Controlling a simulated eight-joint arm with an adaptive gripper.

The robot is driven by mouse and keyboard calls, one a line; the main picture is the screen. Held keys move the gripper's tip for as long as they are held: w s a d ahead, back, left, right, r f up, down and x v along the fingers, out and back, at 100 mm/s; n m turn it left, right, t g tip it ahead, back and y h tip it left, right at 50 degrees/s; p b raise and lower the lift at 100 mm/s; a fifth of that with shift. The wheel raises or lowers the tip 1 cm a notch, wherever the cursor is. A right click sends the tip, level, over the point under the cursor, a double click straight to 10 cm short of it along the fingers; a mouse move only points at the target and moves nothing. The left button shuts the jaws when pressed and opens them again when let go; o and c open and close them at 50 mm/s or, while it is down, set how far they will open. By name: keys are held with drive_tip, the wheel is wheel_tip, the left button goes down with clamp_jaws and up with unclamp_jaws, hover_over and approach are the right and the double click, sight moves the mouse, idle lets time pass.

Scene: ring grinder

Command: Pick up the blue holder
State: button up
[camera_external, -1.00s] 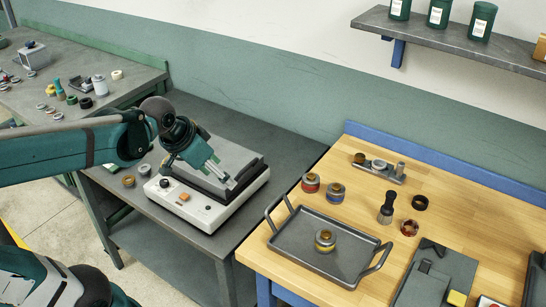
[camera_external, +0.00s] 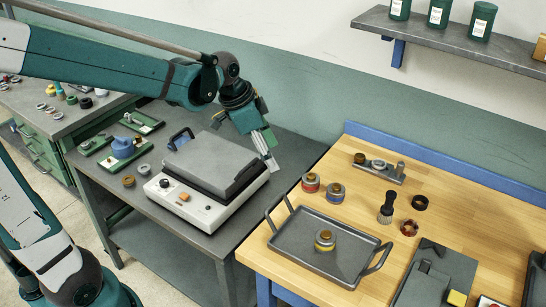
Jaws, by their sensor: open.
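A small round holder with a blue band and a brownish top (camera_external: 336,192) stands on the wooden table, behind the dark tray. A similar red-banded holder (camera_external: 311,182) stands just left of it. A yellow-banded one (camera_external: 325,241) stands in the tray. My gripper (camera_external: 271,164) is open and points down above the right edge of the grey-and-white machine, left of the blue-banded holder and apart from it. Nothing shows between its fingers.
The dark two-handled tray (camera_external: 290,250) lies in front of the holders. A metal fixture (camera_external: 378,168), a dark brush (camera_external: 386,208) and small rings stand to their right. The grey-and-white machine (camera_external: 205,185) is on the grey bench. A larger blue object (camera_external: 122,147) sits on that bench's left.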

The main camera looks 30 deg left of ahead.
drive_tip(key=w+d+f+m+g+h+p, duration=0.1)
drive_tip(key=w+d+f+m+g+p, duration=0.1)
drive_tip(key=w+d+m+p, duration=0.4)
drive_tip(key=m+g+p, duration=0.1)
drive_tip(key=m+p, duration=0.1)
drive_tip(key=p, duration=0.1)
approach(336, 186)
drive_tip(key=f, duration=0.1)
drive_tip(key=shift+w+d+f+m+g+h, duration=0.1)
drive_tip(key=shift+w+f+m+g+h, duration=0.1)
drive_tip(key=shift+f, duration=0.2)
drive_tip(key=shift+w+d+f+m+g+h, duration=0.1)
drive_tip(key=shift+f+m+h, duration=0.1)
drive_tip(key=shift+f, duration=0.2)
drive_tip(key=shift+x, duration=1.3)
drive_tip(key=shift+x, duration=2.6)
